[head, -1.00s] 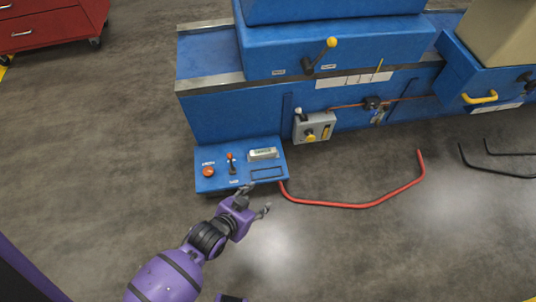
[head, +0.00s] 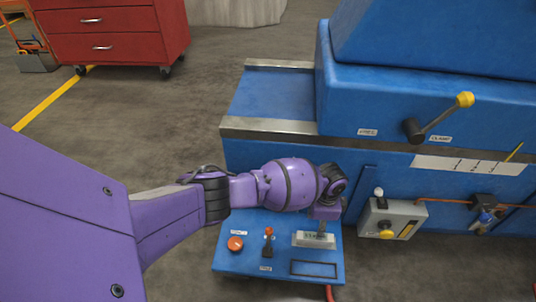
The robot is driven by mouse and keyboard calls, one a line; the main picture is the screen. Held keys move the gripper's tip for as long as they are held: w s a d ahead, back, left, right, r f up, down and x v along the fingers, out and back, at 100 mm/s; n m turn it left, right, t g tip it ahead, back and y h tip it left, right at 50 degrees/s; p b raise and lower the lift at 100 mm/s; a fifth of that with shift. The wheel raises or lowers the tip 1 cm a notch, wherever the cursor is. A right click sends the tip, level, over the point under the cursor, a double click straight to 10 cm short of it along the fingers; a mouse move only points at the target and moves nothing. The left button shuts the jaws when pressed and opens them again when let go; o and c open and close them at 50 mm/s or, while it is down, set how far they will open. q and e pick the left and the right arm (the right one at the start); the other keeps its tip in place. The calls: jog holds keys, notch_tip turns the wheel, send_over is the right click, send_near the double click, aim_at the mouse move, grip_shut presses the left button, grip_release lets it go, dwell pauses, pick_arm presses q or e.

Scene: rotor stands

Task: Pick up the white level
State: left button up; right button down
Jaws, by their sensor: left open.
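The white level (head: 313,240) lies on the blue control panel (head: 255,263), to the right of a small lever and behind a dark rectangular outline (head: 314,269). It is a short pale bar with a darker label strip. My left gripper (head: 322,230) comes in from the left over the panel and points down at the level, partly in front of it. It is open; whether its fingers touch the level I cannot tell. My right gripper is not in view.
The panel also carries an orange knob (head: 235,243) and an orange-tipped lever (head: 268,242). Behind stands the blue machine (head: 400,110) with a yellow-knobbed handle (head: 440,118). A grey switch box (head: 398,212) is to the right. A red cabinet (head: 105,35) stands back left.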

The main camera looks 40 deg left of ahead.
aim_at(315, 238)
pick_arm(q)
jog(key=shift+s, duration=0.3)
notch_tip(315, 238, down, 2)
jog(key=shift+d+b, duration=0.1)
jog(key=shift+b, duration=0.5)
notch_tip(315, 238, down, 5)
jog(key=b, duration=0.3)
jog(key=shift+f, duration=0.3)
jog(key=shift+r, duration=0.1)
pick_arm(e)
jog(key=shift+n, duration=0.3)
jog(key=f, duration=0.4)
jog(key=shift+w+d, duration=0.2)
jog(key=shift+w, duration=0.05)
pick_arm(q)
grip_shut()
